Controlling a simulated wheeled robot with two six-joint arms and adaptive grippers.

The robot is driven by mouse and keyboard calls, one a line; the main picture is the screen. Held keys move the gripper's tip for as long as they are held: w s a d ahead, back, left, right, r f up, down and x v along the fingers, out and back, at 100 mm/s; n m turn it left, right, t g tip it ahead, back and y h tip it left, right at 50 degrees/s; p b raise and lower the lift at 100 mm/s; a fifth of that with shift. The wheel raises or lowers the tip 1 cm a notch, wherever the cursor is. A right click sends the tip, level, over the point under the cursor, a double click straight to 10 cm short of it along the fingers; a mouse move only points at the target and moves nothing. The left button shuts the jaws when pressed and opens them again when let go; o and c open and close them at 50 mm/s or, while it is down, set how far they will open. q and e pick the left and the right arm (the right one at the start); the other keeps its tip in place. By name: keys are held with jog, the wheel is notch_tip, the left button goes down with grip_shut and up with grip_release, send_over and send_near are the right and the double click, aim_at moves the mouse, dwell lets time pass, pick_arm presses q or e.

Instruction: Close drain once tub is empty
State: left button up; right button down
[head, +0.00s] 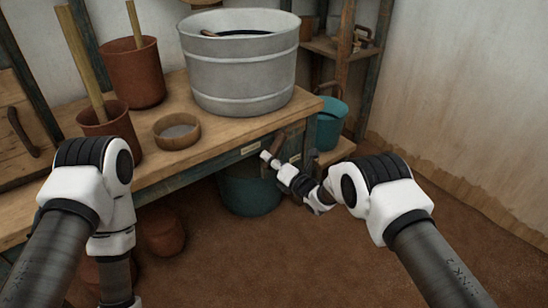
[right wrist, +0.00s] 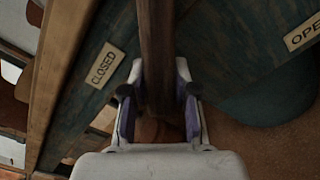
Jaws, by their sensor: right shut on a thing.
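A grey metal tub (head: 242,75) stands on the wooden bench. A dark patch shows inside it; I cannot tell whether it is liquid. The drain lever (head: 279,142), a brown wooden bar, is at the bench's front edge below the tub. My right gripper (head: 270,160) is shut on the lever. In the right wrist view the lever (right wrist: 157,50) runs between the fingers (right wrist: 157,105), between a CLOSED label (right wrist: 105,65) on the left and an OPEN label (right wrist: 303,33) on the right. My left arm points down; its gripper is outside the view.
A teal bucket (head: 247,195) stands on the floor under the bench edge. Another teal bucket (head: 329,128) is at the right. A wooden bowl (head: 177,132) and brown pots (head: 132,78) with sticks stand on the bench (head: 215,135). The floor at front right is clear.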

jog(key=shift+a+r+m, duration=0.15)
jog(key=shift+r+m, duration=0.2)
jog(key=shift+m, duration=0.15)
jog(key=shift+s, duration=0.1)
jog(key=c, duration=0.9)
grip_release()
jog(key=shift+o, duration=0.2)
jog(key=shift+f, duration=0.1)
jog(key=v, duration=1.2)
jog(key=shift+c, duration=0.4)
